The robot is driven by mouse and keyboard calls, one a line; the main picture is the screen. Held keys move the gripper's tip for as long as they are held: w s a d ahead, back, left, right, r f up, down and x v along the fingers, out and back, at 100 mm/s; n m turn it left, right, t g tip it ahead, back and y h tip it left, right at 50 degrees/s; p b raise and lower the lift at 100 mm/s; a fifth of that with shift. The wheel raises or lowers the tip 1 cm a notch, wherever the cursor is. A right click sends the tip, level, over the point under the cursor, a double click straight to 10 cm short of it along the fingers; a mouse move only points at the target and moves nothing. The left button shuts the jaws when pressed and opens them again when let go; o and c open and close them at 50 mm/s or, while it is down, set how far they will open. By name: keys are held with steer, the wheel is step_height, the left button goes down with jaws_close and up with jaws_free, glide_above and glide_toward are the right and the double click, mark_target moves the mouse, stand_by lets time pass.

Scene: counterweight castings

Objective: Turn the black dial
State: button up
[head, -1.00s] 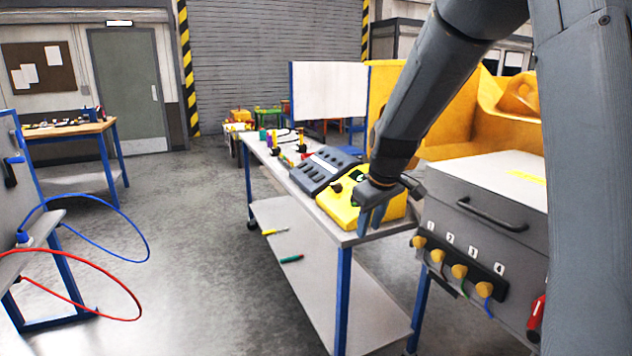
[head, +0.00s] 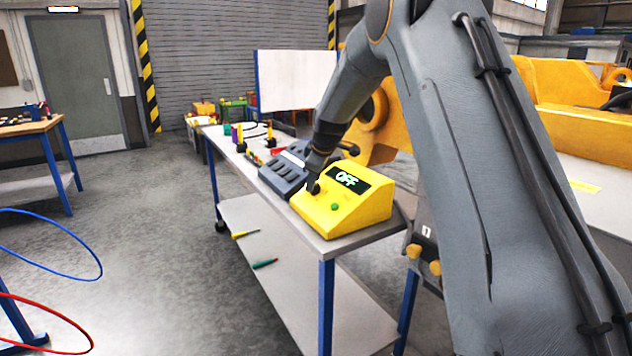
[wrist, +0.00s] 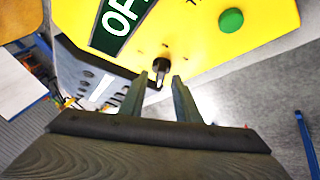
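The black dial (wrist: 161,66) sits on the sloped front of a yellow control box (head: 350,213). In the wrist view it lies between and just beyond my gripper's fingertips (wrist: 161,77). The fingers stand apart, one on each side of the dial; I cannot tell whether they touch it. In the head view my gripper (head: 312,186) reaches down to the box's left side and partly covers the dial. The box's dark display (head: 347,179) reads OFF. A green button (head: 335,206) sits below the display.
A dark grey device with keys (head: 283,173) stands on the bench just left of the box. The grey bench (head: 325,246) has small tools farther back. Screwdrivers lie on its lower shelf (head: 300,285). Yellow machinery stands behind on the right.

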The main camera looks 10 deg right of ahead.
steer(key=shift+x, duration=1.05)
